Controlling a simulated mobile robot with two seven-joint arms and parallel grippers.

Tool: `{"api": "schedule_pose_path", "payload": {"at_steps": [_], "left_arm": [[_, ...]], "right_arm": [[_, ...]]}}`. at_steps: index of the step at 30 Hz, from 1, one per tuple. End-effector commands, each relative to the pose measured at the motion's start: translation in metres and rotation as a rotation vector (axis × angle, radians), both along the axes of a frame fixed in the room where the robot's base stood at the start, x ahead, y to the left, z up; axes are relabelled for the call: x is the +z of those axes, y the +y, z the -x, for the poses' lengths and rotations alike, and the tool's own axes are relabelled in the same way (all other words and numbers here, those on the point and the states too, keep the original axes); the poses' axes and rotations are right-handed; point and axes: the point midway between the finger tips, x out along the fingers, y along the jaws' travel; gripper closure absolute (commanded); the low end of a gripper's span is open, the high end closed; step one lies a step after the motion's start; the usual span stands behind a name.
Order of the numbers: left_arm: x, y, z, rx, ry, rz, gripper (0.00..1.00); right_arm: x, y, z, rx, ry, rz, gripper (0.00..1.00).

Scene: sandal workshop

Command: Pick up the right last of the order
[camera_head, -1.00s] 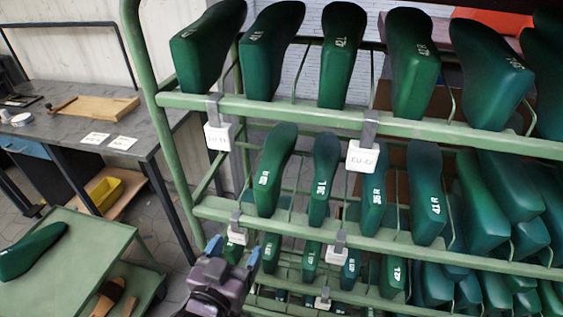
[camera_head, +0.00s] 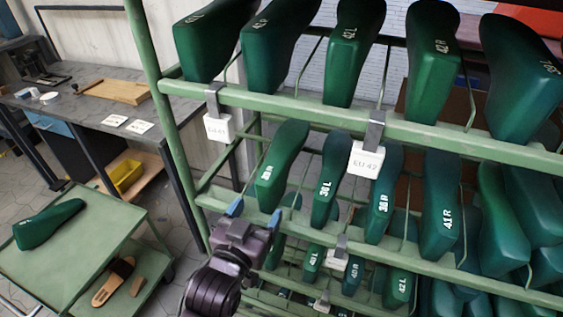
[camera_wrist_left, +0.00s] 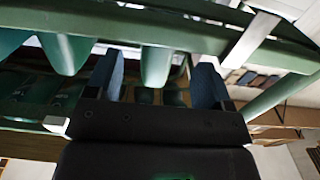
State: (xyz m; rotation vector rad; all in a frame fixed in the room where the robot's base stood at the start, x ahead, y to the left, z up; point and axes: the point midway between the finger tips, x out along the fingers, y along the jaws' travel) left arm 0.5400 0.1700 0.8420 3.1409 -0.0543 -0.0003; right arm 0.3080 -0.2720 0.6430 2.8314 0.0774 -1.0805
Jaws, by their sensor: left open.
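Green shoe lasts stand heel-out on the rack. The middle row holds a last (camera_head: 285,150) whose first label I cannot read surely, one marked 38 L (camera_head: 328,165), one that seems marked 38 R (camera_head: 385,180), and one marked 41 R (camera_head: 440,185). My left gripper (camera_head: 255,213) is open and empty, with blue fingertips just below the leftmost middle-row last. In the left wrist view, the open jaws (camera_wrist_left: 160,82) point under a rack rail, with green lasts above and beyond. A single green last (camera_head: 48,224) lies on the cart. My right gripper is not in view.
The green rack (camera_head: 300,107) has rails and hanging size tags, one reading EU 42 (camera_head: 366,160). Larger lasts fill the top row and smaller ones the lower row. The cart (camera_head: 95,240) stands at left, with a sandal (camera_head: 113,283) below. A grey workbench (camera_head: 70,110) stands behind.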

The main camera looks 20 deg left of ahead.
Motion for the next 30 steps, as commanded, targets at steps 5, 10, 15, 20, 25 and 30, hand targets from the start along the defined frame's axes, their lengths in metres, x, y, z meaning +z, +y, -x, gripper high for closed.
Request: {"api": "schedule_pose_path", "payload": {"at_steps": [5,10,15,20,25,30], "left_arm": [[0.000,0.000,-0.008,0.001,0.001,0.000,0.25],[0.000,-0.001,-0.017,0.000,0.000,0.000,0.25],[0.002,-0.002,-0.037,0.000,0.001,0.000,0.25],[0.002,-0.002,-0.052,0.001,0.001,0.000,0.25],[0.003,-0.002,-0.059,0.002,0.000,0.001,0.25],[0.004,-0.002,-0.059,0.002,0.000,0.001,0.25]], "right_arm": [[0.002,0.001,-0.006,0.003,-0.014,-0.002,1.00],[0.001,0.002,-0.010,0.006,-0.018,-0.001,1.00],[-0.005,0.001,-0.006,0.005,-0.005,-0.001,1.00],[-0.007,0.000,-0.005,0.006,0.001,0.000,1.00],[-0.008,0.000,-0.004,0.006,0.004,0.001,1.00],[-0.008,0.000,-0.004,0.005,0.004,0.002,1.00]]}}
